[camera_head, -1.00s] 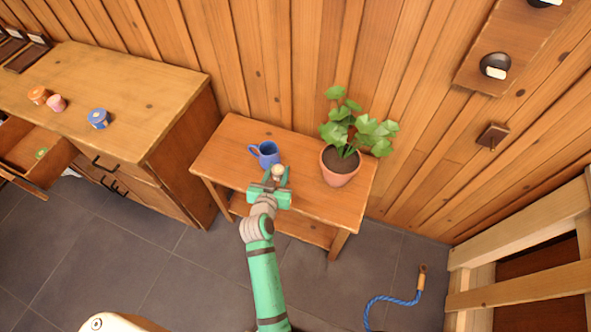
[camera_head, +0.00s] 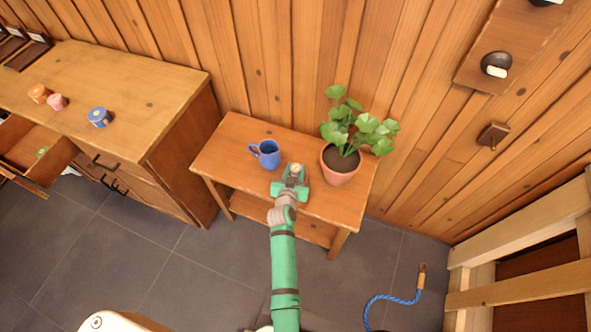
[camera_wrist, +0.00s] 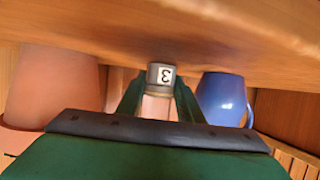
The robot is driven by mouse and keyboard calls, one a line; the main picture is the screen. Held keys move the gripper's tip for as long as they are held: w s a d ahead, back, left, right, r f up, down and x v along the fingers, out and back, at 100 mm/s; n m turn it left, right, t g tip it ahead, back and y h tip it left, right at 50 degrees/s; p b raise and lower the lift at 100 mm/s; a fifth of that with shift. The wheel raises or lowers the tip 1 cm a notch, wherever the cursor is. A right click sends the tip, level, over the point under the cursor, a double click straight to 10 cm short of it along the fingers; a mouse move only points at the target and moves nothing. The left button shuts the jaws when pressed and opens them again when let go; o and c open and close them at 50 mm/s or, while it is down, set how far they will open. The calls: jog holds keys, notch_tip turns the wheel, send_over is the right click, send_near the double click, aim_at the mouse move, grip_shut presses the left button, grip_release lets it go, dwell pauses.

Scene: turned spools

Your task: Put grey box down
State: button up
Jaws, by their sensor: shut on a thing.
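My gripper (camera_head: 293,178) is over the right half of the small wooden table (camera_head: 228,150), between the blue mug and the plant pot. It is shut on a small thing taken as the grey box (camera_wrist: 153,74). In the wrist view it has a grey end with a white label bearing a dark 3, and a paler part between the green fingers. In the head view only a pale rounded top (camera_head: 297,167) shows. The wrist view shows the table upside down, with the box's grey end close to the tabletop; I cannot tell whether they touch.
A blue mug (camera_head: 267,155) stands left of my gripper and a potted plant (camera_head: 341,168) close to its right. Bare tabletop lies left of the mug. A cabinet (camera_head: 150,85) with spools and an open drawer (camera_head: 30,150) is further left. A blue rope (camera_head: 385,298) lies on the floor.

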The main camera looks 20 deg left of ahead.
jog(key=shift+f, duration=0.15)
jog(key=o, duration=1)
jog(key=shift+o, duration=0.2)
jog(key=v, duration=1.2)
jog(key=shift+s+d, duration=0.1)
